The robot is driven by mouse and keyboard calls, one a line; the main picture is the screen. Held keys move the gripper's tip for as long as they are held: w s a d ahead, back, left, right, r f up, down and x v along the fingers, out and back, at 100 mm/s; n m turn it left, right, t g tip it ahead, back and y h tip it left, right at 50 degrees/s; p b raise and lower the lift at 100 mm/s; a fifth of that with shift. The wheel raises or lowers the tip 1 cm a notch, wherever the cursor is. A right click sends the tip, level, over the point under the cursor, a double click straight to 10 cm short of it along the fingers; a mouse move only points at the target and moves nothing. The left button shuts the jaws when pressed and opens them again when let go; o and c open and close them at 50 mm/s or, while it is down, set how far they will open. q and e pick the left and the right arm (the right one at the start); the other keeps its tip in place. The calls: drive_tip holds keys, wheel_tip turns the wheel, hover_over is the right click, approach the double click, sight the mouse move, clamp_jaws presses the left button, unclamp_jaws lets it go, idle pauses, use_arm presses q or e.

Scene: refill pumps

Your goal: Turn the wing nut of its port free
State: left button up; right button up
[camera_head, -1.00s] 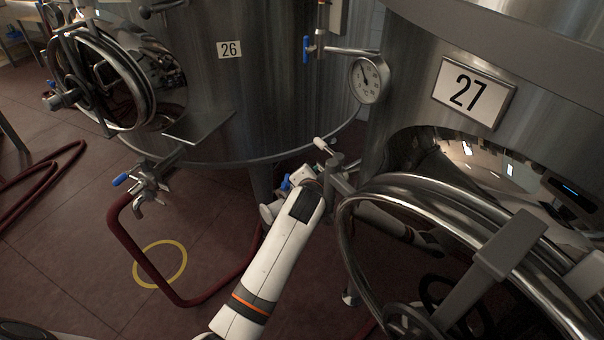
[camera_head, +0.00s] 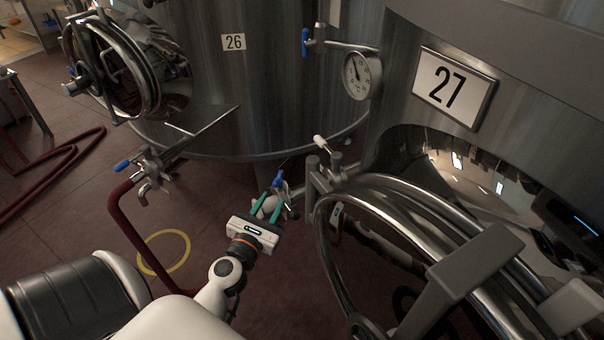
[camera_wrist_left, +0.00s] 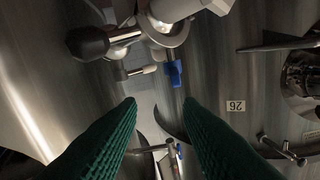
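My left gripper (camera_head: 272,190) is open, its two green fingers spread and pointing away from me. It is low between tanks 26 and 27. A small blue-handled valve (camera_head: 278,179) shows near its fingertips; I cannot tell whether they touch. In the left wrist view the fingers (camera_wrist_left: 160,105) are apart with nothing held, and a blue handle (camera_wrist_left: 174,73) lies beyond them. A steel port pipe with a white-tipped lever (camera_head: 320,142) stands at tank 27, right of the gripper. No wing nut is clear there. My right gripper is not in view.
Tank 27's round open hatch (camera_head: 335,250) stands close on the right. Tank 26 (camera_head: 270,90) is behind. A dark red hose (camera_head: 125,225) hangs from a metal fitting (camera_head: 148,178) at the left. The floor around the yellow ring (camera_head: 165,254) is mostly clear.

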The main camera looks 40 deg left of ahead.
sight(282, 170)
use_arm(q)
drive_tip(key=w+a+n, duration=0.1)
drive_tip(key=w, duration=0.2)
drive_tip(key=w+a+n+p, duration=0.1)
drive_tip(key=w+a, duration=0.1)
drive_tip(key=w, duration=0.1)
drive_tip(key=w+a+n, duration=0.1)
drive_tip(key=w+a, duration=0.1)
drive_tip(key=w, duration=0.2)
drive_tip(key=shift+w+a+f+y, duration=0.15)
drive_tip(key=shift+f+y, duration=0.1)
drive_tip(key=shift+y, duration=0.15)
drive_tip(key=shift+c, duration=0.4)
clamp_jaws()
